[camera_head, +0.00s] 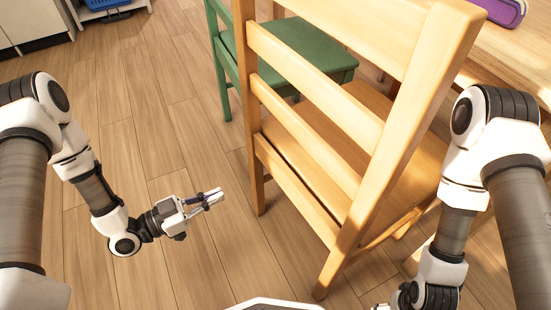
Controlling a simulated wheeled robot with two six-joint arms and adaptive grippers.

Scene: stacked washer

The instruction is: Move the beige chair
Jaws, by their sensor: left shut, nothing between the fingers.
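The beige wooden chair (312,148) stands upright on the floor just in front of me, its slatted back facing me. Its seat (408,150) lies beyond the back. My left gripper (217,195) is shut and empty, to the left of the chair's near left leg, with a gap between them. My right arm comes in from the right, close to the chair's right side.
A green chair (312,45) stands behind the beige one. A wooden table (510,55) at the right bears a purple case (503,10). A blue basket (103,3) sits on a white stand at the top left. The wooden floor (140,100) at the left is clear.

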